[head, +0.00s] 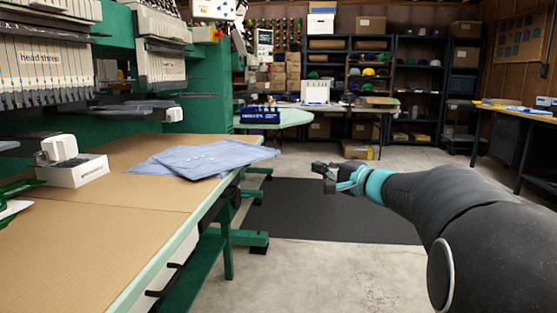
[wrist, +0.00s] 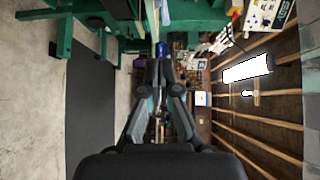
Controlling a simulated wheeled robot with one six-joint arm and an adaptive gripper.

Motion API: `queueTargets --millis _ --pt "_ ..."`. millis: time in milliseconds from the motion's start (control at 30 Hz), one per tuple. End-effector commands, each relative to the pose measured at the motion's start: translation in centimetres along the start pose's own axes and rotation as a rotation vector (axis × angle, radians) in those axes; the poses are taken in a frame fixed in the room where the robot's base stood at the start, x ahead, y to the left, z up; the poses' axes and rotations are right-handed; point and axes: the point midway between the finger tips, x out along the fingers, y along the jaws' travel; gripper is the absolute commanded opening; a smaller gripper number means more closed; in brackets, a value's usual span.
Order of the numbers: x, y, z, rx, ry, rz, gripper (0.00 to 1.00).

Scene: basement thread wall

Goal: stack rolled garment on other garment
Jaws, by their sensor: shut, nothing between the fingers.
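Light blue garments (head: 212,158) lie on the brown tabletop (head: 110,217) at the left in the head view. They look like overlapping flat layers with small white spots on top, and part hangs toward the table's right edge. I cannot make out a clear roll or where one garment ends and the other begins. My gripper (head: 321,175) is in the air to the right of the table, apart from the garments. In the wrist view my gripper (wrist: 160,68) is shut and empty, its fingertips close together. The garments cannot be made out in the wrist view.
A small white box (head: 73,171) with a white spool-like item stands on the table's left. Green embroidery machinery (head: 195,95) overhangs the table's far side. A dark mat (head: 330,210) lies on open floor. A rounded green table (head: 290,117) and shelves (head: 418,85) stand behind.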

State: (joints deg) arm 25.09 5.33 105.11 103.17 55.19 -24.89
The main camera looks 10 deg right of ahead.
Motion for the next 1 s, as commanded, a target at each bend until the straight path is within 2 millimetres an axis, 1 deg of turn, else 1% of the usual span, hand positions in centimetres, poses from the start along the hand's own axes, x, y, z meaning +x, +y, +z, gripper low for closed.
queueTargets --millis 33,100,167,267,700,833,1000 --pt "0.1 -0.1 -0.7 0.008 0.011 -0.014 0.00" --pt "0.4 -0.3 -1.1 0.013 0.018 -0.024 0.00" --pt "0.9 -0.3 -1.1 0.015 0.018 -0.026 0.00" --pt "2.2 -0.4 -1.1 0.014 0.017 -0.025 0.00" --pt "10.2 -0.6 -1.1 0.014 0.015 -0.024 0.00" --pt "11.5 -0.7 0.3 0.015 0.015 -0.025 0.00" --pt "12.6 -0.7 1.2 0.014 0.017 -0.024 0.00"
